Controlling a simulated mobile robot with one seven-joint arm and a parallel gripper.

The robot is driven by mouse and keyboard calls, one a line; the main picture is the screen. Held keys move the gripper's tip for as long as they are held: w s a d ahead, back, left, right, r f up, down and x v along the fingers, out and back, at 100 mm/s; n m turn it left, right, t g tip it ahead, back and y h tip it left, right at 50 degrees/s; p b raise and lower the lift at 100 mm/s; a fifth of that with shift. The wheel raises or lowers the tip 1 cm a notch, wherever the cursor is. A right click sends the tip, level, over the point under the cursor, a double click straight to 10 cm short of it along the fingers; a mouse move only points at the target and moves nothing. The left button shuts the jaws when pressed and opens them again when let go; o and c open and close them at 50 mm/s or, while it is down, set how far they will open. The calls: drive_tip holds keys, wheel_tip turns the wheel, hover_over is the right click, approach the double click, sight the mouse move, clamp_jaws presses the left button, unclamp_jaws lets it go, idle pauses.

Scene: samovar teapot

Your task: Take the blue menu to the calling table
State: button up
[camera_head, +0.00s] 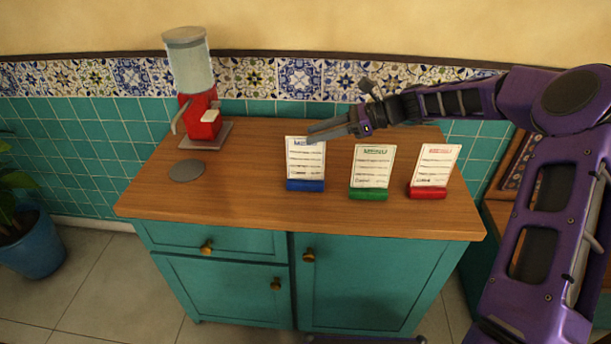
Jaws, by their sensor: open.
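The blue menu (305,168) is a white card upright in a blue base, the leftmost of three menus on the wooden counter top (240,205). My gripper (316,132) reaches in from the right, and its fingers overlap the top of the blue menu's card in the picture. The jaws are open. I cannot tell whether they touch the card or are above or behind it. The fingers hide part of the card's top edge. No calling table can be made out in this view.
A green menu (372,170) and a red menu (434,170) stand to the right of the blue one. A red dispenser (200,115) and a grey disc (187,171) are at the left. A potted plant (30,245) stands on the floor. The counter's front strip is clear.

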drive_tip(key=b, duration=0.1)
hover_over(305, 162)
drive_tip(key=a, duration=0.3)
wheel_tip(305, 162, down, 3)
drive_tip(key=shift+w+d, duration=0.15)
clamp_jaws()
drive_tip(key=shift+r, duration=0.1)
idle(1.1)
